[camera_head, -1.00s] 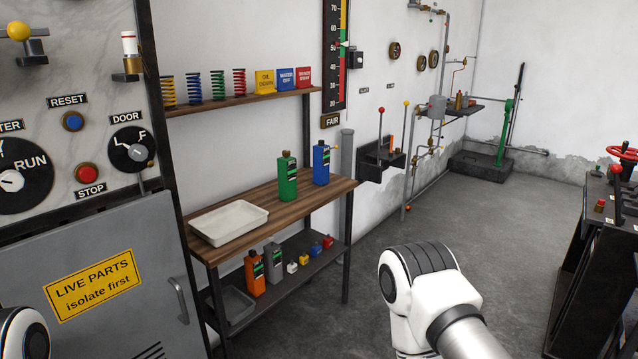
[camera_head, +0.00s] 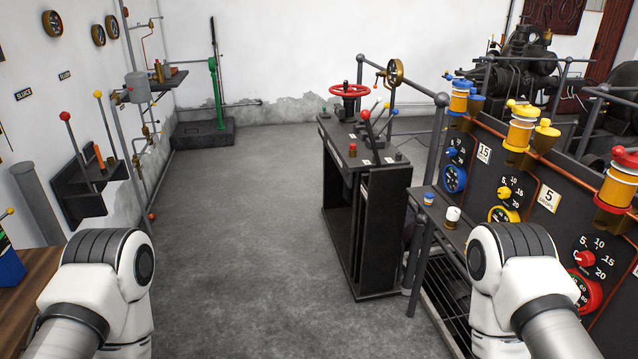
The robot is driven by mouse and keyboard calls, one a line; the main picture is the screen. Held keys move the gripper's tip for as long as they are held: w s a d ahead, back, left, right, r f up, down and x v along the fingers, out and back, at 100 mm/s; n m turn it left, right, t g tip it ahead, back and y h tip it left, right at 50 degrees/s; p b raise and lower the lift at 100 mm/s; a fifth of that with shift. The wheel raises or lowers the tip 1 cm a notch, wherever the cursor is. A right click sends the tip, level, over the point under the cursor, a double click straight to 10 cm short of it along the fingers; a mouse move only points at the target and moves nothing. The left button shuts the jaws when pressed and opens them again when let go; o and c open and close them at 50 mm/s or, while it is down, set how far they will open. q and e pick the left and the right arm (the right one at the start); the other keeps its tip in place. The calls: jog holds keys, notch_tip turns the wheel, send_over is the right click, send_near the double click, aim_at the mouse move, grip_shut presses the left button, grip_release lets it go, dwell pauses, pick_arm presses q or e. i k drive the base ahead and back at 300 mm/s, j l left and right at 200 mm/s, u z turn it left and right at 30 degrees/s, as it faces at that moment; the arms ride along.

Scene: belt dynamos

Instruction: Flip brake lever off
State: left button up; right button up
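No label shows which lever is the brake lever. A black stand (camera_head: 372,185) at centre right carries a red-knobbed lever (camera_head: 366,116) and other small levers beside it. A wall bracket (camera_head: 88,190) at the left holds a red-knobbed lever (camera_head: 65,117) and a yellow-knobbed lever (camera_head: 98,95), both roughly upright. A tall lever on a green post (camera_head: 214,85) stands at the back wall. Only white links of my arms show at the lower left and lower right. Both grippers are out of view.
Open concrete floor (camera_head: 240,220) lies between the left wall and the stand. A red handwheel (camera_head: 349,91) tops the stand. A dark panel with gauges and coloured oilers (camera_head: 522,130) runs along the right, behind rails. A wooden table edge (camera_head: 25,290) is at lower left.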

aim_at(365, 114)
jog(key=i+j+z, duration=0.45)
jog(key=j, duration=0.15)
jog(key=i+j+z, duration=0.2)
jog(key=i+j, duration=1.05)
jog(key=z, duration=1.25)
jog(key=i+j, duration=0.05)
jog(key=i, duration=0.05)
